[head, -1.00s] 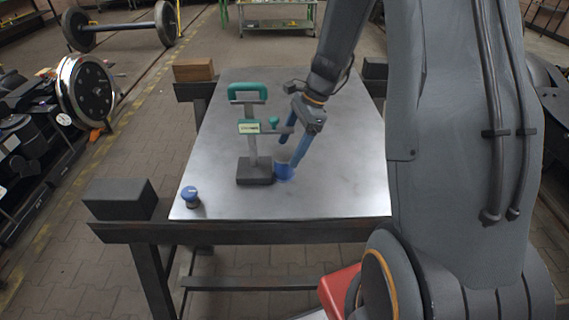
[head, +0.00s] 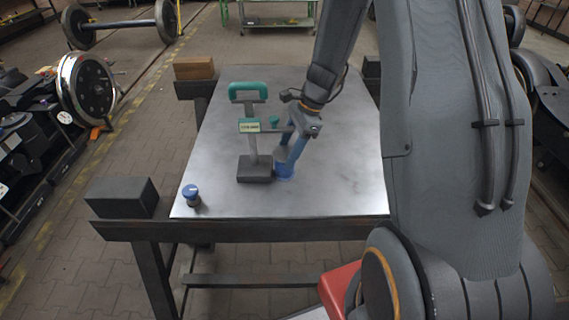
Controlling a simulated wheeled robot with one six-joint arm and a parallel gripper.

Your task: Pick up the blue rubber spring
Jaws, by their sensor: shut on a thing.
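The blue rubber spring (head: 284,170) is a short blue cylinder with a grey top on the metal table, just right of the gauge stand's dark base. My gripper (head: 285,160) points down at it, with its blue fingers around its upper part. It is shut on the spring. The spring appears to still rest on the table; the fingers hide part of it.
A gauge stand with a green handle (head: 248,88) stands close left of my gripper. A small blue-topped knob-like part (head: 191,195) is at the table's front left. The steel tabletop (head: 340,185) is clear on the right. Dark (head: 121,197) and brown (head: 194,67) blocks sit at the left edge.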

